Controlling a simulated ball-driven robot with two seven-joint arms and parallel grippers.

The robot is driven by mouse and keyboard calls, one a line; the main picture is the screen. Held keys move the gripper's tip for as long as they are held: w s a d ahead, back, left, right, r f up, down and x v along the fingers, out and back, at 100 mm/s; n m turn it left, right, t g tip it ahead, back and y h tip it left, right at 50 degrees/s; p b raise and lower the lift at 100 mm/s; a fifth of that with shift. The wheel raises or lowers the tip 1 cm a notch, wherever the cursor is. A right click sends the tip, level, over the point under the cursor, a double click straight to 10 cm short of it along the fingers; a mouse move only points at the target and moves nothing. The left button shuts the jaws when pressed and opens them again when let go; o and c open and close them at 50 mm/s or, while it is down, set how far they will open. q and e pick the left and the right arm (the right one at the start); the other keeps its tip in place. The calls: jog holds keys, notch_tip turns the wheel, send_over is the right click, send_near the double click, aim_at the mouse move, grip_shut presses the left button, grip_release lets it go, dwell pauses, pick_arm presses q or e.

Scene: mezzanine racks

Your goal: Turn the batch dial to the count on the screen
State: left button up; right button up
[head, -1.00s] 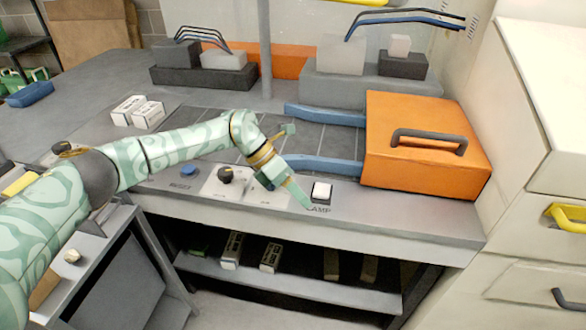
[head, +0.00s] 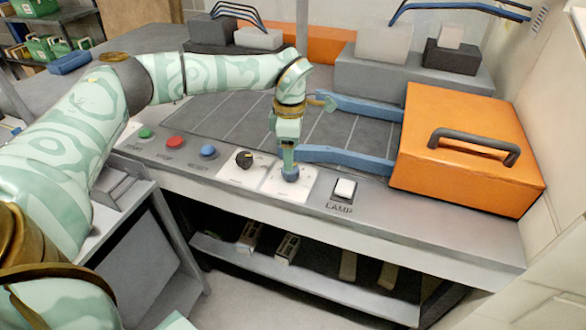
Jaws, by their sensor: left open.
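My left gripper (head: 289,158) reaches down over the front panel and is open. I cannot read which is the batch dial. No screen with a count is visible. My right gripper is not in view.
Green (head: 145,133), red (head: 175,142) and blue (head: 208,151) buttons line the panel's left. Blue rails (head: 345,157) and an orange box with a handle (head: 470,150) stand at right. A shelf (head: 300,277) lies below.

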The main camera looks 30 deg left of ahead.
aim_at(290, 173)
pick_arm(q)
notch_tip(290, 173, down, 5)
jog(key=shift+f+b, duration=0.1)
jog(key=shift+b, duration=0.5)
jog(key=c, duration=1)
